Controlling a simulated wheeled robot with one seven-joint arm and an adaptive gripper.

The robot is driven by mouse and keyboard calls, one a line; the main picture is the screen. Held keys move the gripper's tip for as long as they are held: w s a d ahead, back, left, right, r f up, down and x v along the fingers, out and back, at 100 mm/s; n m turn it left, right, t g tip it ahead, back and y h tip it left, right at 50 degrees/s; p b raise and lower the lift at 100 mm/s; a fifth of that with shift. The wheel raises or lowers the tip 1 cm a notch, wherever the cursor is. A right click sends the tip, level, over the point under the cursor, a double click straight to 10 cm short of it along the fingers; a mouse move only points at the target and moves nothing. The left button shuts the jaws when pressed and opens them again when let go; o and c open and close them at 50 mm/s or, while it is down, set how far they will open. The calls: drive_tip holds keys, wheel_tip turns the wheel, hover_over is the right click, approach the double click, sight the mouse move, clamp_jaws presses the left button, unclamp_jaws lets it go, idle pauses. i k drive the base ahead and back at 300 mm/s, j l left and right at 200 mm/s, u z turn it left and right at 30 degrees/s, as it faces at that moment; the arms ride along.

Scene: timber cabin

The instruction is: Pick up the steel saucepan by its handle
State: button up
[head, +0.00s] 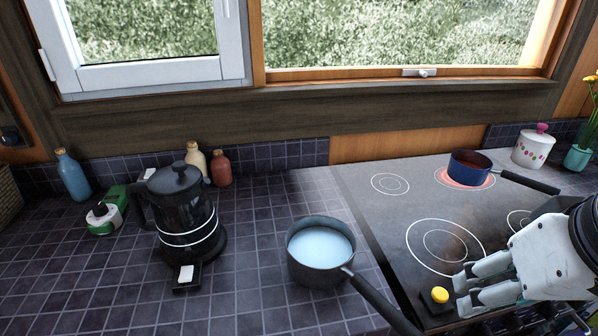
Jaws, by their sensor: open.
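A dark grey metal saucepan (318,276), the one that best fits the steel saucepan, stands upright on the tiled counter left of the stove. Its inside looks pale blue, perhaps a liquid. Its black handle (378,299) points toward the lower right, and its end runs to the bottom edge of the picture. My gripper (458,292) is at the lower right over the front of the stove, open and empty. Its fingers point left toward the handle and are clearly apart from it.
A small black block with a yellow button (439,295) is by my fingertips. A blue saucepan (468,170) sits on a glowing red burner of the stove (400,212). A black kettle (184,215) stands left of the grey saucepan. Bottles line the back wall.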

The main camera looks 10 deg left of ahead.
sight(320, 249)
drive_tip(key=u, duration=0.5)
drive_tip(key=k+u, duration=0.35)
drive_tip(key=k+l+u, duration=0.1)
drive_tip(key=u, duration=0.3)
drive_tip(key=k+j+u, duration=0.1)
drive_tip(key=k+u, duration=0.25)
drive_tip(key=i, duration=0.1)
